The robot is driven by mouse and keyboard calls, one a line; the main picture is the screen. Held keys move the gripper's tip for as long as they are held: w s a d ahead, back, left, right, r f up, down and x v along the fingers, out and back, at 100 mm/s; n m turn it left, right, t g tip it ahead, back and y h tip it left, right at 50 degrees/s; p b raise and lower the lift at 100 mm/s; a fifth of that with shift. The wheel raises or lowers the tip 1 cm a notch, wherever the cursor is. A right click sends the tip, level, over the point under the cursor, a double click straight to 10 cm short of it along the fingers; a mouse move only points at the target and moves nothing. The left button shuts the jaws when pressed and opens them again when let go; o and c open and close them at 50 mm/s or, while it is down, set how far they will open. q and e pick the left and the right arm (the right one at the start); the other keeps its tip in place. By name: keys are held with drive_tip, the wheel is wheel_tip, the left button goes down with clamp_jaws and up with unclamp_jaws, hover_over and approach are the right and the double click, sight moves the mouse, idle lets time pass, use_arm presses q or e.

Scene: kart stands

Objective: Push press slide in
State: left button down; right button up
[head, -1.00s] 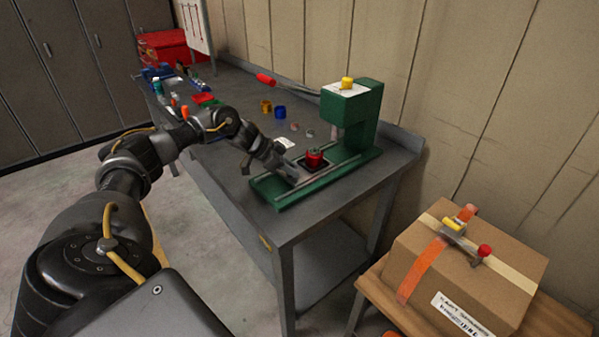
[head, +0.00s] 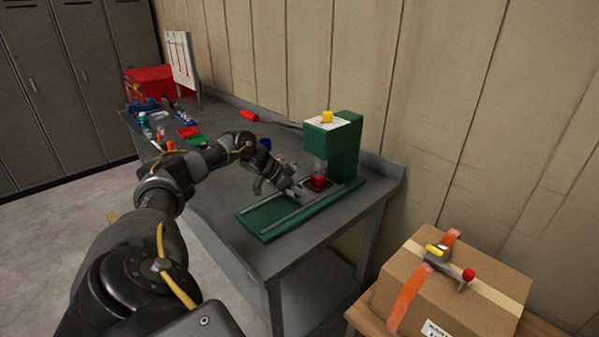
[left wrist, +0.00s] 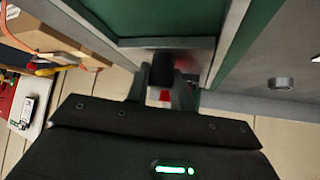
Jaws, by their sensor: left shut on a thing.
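The green press (head: 345,150) stands on the grey workbench, with a long green base and two rails (head: 275,220). Its slide (head: 309,191) sits on the rails below the press head and carries a red part (head: 318,183). My left gripper (head: 291,191) is at the slide's front edge, shut on what looks like its handle; the fingers hide most of it. In the left wrist view the gripper (left wrist: 163,75) meets the slide's edge between the green base sides, with a bit of red beyond. My right gripper is not in view.
A red-tipped lever (head: 250,116) sticks out left from the press. Small coloured parts and a red toolbox (head: 150,80) lie along the bench's far end. A strapped cardboard box (head: 455,300) stands at lower right. The front of the rails is bare.

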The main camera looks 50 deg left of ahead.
use_arm(q)
drive_tip(key=c, duration=1.6)
unclamp_jaws()
drive_tip(key=shift+w+r, duration=0.1)
drive_tip(key=shift+r, duration=0.1)
drive_tip(key=o, duration=0.4)
drive_tip(key=shift+w+f, duration=0.2)
drive_tip(key=shift+s+r, duration=0.1)
drive_tip(key=shift+s, duration=0.05)
drive_tip(key=shift+s+a+r, duration=0.1)
drive_tip(key=shift+s+a, duration=0.05)
drive_tip(key=b+v, duration=0.2)
drive_tip(key=v, duration=0.8)
